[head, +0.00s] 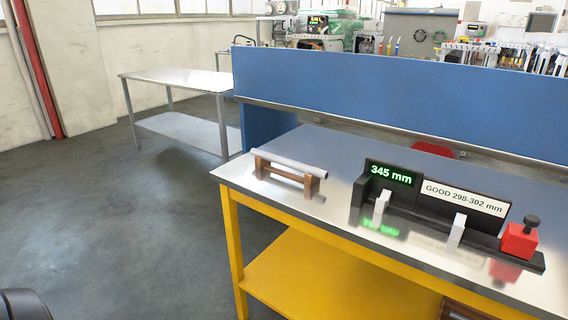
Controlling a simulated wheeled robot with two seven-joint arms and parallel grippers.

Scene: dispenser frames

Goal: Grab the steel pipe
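The steel pipe (292,162) is a grey cylinder. It lies level across the two uprights of a small brown wooden stand (286,182) near the left end of the metal-topped workbench. Nothing is touching the pipe except the stand. Neither of my grippers can be made out in the head view. A dark rounded piece shows at the bottom left corner, and I cannot tell what it is.
A black gauge reading 345 mm (391,174), with a label (464,199) saying GOOD 298-302 mm and a red block (519,241), stands right of the pipe. A blue panel (400,98) rises behind. Floor left of the yellow-legged bench (235,245) is clear.

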